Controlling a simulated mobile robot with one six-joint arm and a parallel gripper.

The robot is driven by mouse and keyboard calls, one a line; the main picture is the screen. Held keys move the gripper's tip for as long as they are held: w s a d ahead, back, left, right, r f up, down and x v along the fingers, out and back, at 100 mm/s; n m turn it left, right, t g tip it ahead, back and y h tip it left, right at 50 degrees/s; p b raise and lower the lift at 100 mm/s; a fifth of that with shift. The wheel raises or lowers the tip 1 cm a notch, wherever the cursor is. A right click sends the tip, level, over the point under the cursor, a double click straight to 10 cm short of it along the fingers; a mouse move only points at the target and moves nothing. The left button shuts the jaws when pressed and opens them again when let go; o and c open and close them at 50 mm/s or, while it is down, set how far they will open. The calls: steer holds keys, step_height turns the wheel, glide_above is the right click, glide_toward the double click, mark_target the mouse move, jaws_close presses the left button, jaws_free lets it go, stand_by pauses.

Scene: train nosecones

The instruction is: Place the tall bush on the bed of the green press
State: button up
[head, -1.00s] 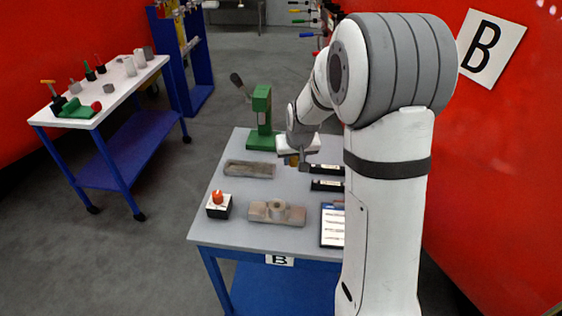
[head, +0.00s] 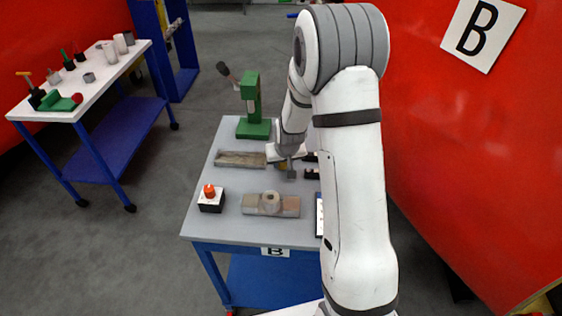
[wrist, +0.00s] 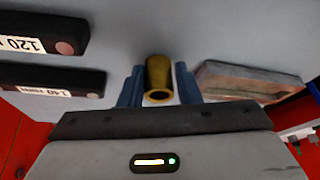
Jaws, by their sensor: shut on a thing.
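A brass-coloured hollow bush (wrist: 158,80) is between the two blue fingers of my gripper (wrist: 158,88) in the wrist view, its open end facing the camera. My gripper (head: 286,168) is shut on it. In the head view the bush (head: 282,166) is a small, partly hidden patch. The green press (head: 251,100) stands at the back of the table, with a dark lever at upper left. Its bed, the green base (head: 253,129), looks clear. My gripper is in front and to the right of the press, apart from it.
The grey table (head: 222,229) holds a shallow tray (head: 240,159), a block with a round boss (head: 270,204) and a box with an orange button (head: 210,198). Black labelled blocks (wrist: 42,33) are near my gripper. A white-topped cart (head: 100,80) stands left.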

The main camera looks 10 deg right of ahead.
steer(key=shift+f, duration=0.2)
steer(key=o, duration=0.5)
steer(key=shift+f, duration=0.1)
steer(key=o, duration=0.5)
